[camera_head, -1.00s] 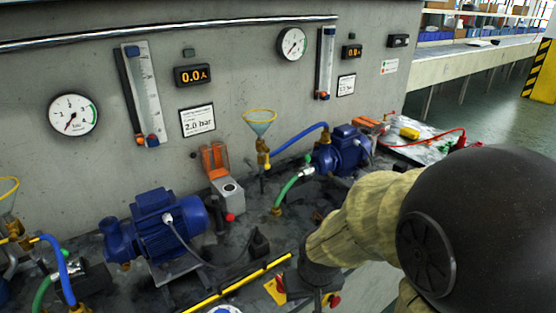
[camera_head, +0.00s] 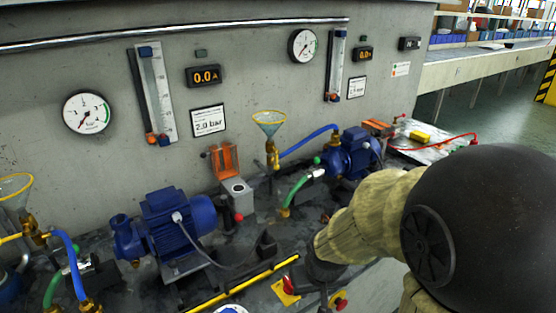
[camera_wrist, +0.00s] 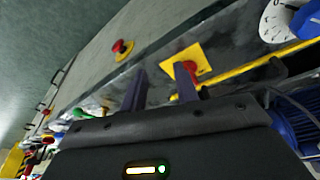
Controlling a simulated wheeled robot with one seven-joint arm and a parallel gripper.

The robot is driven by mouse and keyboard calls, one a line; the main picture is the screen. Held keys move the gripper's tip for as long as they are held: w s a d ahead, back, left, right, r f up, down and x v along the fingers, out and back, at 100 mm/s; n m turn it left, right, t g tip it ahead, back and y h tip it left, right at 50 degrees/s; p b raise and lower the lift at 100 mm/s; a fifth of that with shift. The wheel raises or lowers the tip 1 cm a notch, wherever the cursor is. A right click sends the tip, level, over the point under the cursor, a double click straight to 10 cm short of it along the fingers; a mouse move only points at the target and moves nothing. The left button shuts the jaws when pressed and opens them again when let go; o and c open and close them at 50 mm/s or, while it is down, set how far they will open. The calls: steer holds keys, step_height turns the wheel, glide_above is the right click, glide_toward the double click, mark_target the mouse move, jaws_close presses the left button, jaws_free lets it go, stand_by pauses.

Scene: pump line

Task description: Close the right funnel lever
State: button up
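The right funnel (camera_head: 268,120), clear with a yellow rim, stands upright on a brass valve fitting (camera_head: 272,155) at the wall side of the bench. Its lever is too small to make out clearly. A second funnel (camera_head: 15,188) is at the far left, cut by the picture edge. My gripper (camera_wrist: 160,78) shows two dark fingers apart with nothing between them in the wrist view. In the head view it is low at the bench's front edge, largely hidden by my arm, well apart from the right funnel. The right funnel cannot be made out in the wrist view.
A red knob on a yellow plate (camera_wrist: 186,70) and a red button (camera_wrist: 122,47) are near my fingers. Blue pumps (camera_head: 175,220) (camera_head: 350,152), a blue hose (camera_head: 308,138), a green hose (camera_head: 296,190) and a grey box with an orange clip (camera_head: 237,197) crowd the bench.

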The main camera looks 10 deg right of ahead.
steer(key=w+d+r+n+t+p, duration=0.1)
steer(key=w+r+t, duration=0.1)
steer(key=w, duration=0.6)
steer(key=w+d+r+t+p, duration=0.1)
steer(key=w+d+t, duration=0.1)
steer(key=w, duration=0.6)
steer(key=w+d+r+n+t+p, duration=0.1)
steer(key=w+r+t, duration=0.15)
steer(key=w, duration=0.45)
steer(key=n+t+y+p, duration=0.4)
steer(key=n+t+y, duration=0.1)
steer(key=y, duration=0.6)
glide_toward(277, 155)
steer(key=w, duration=0.1)
steer(key=shift+a, duration=0.45)
steer(key=shift+w, duration=0.15)
steer(key=p+x, duration=0.1)
steer(key=x, duration=0.5)
steer(key=shift+w+a, duration=0.15)
steer(key=shift+a, duration=0.05)
steer(key=shift+w+a+h, duration=0.15)
steer(key=shift+w+h, duration=0.25)
steer(key=shift+w, duration=0.05)
